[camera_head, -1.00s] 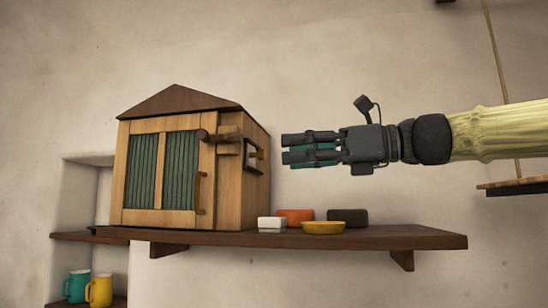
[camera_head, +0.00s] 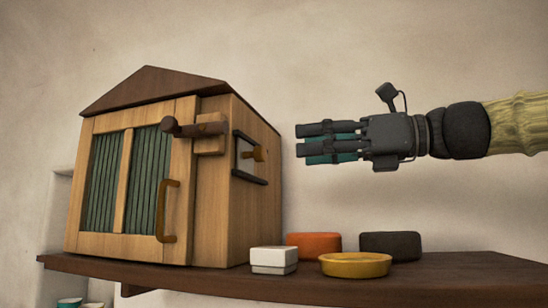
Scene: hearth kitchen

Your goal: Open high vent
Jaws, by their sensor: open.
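A wooden house-shaped cabinet (camera_head: 212,215) with a dark peaked roof stands on the shelf at the left. On its right side wall is a small vent: a pale panel (camera_head: 243,160) between two dark rails, with a brown knob (camera_head: 258,154) on it. How far the panel covers its opening I cannot tell. My gripper (camera_head: 305,144) is to the right of the cabinet, at about the vent's height, fingers pointing left. It is open and empty, apart from the wall and knob. The cabinet front has a green slatted door (camera_head: 148,180) with a brown handle (camera_head: 163,212) and a wooden latch (camera_head: 195,128).
On the dark shelf (camera_head: 440,275), right of the cabinet, sit a white box (camera_head: 274,261), an orange block (camera_head: 313,245), a dark block (camera_head: 391,246) and a yellow dish (camera_head: 355,265), all below my gripper. Cups (camera_head: 70,303) show at the lower left.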

